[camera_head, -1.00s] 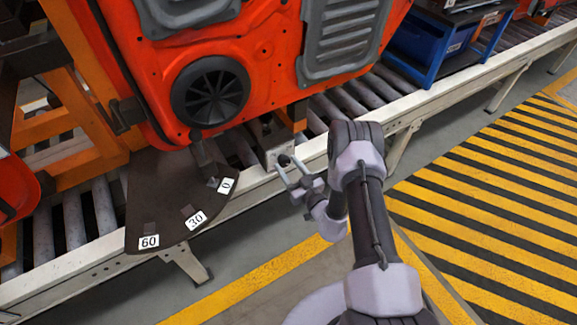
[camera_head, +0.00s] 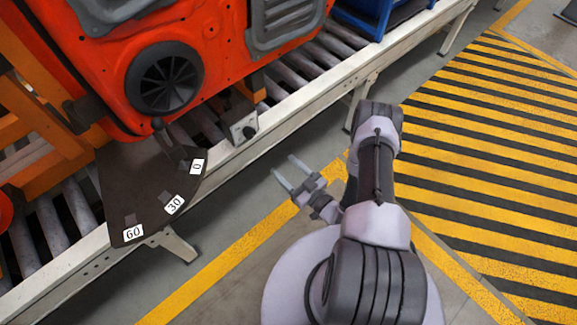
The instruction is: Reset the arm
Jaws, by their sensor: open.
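My gripper (camera_head: 287,173) is open and empty. It is in the air in front of the conveyor's near rail, to the right of the dark angle plate (camera_head: 150,185). My arm is folded near the picture's middle right, with its gripper pointing up and left. The orange door panel (camera_head: 215,50) stands on the conveyor at the upper left, apart from my gripper. A small grey block with a knob (camera_head: 243,128) sits on the rail between the plate and my gripper.
The roller conveyor (camera_head: 300,95) runs from lower left to upper right. A blue rack (camera_head: 375,18) stands on it at the top. The angle plate carries labels 0, 30 and 60. Yellow and black striped floor (camera_head: 490,150) lies clear at the right.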

